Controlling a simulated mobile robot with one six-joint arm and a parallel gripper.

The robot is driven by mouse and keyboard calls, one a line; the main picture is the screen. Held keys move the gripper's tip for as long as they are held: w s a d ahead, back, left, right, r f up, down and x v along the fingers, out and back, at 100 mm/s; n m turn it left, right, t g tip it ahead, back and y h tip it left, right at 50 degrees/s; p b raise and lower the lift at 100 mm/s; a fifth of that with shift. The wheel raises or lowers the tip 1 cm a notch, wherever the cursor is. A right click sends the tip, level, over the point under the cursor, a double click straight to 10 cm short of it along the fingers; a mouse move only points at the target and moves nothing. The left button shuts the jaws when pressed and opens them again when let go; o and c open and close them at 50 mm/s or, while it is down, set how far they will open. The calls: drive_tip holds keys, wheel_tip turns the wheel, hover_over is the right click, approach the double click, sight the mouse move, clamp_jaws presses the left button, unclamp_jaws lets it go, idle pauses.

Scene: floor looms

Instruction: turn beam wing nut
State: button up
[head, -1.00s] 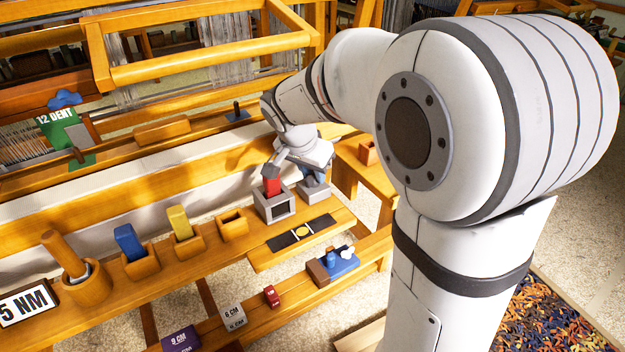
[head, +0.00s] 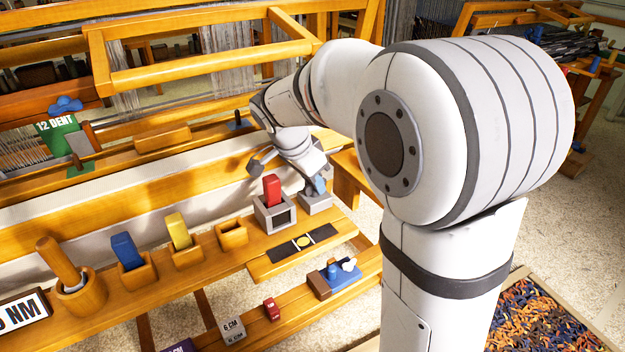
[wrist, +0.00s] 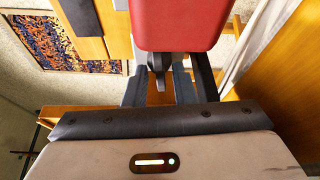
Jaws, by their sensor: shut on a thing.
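My gripper (head: 313,176) points down at the grey block (head: 316,204) at the right end of the loom bench. It is shut on what looks like the beam wing nut, a small bluish piece (head: 319,187) at the top of that block. In the wrist view my fingers (wrist: 160,88) reach up the picture, and a red block hides what lies beyond them. The wing nut cannot be made out clearly there.
The red block (head: 271,188) stands in a grey holder (head: 274,222) just left of my gripper and looms large in the wrist view (wrist: 180,22). Blue (head: 127,250) and yellow (head: 178,230) blocks stand further left. A black mat (head: 278,252) lies in front.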

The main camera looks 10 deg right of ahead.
drive_tip(key=o, duration=0.7)
drive_tip(key=shift+c, duration=0.2)
drive_tip(key=p+v, duration=0.2)
drive_tip(key=v, duration=0.5)
drive_tip(key=shift+a+r, duration=0.15)
drive_tip(key=shift+r, duration=0.2)
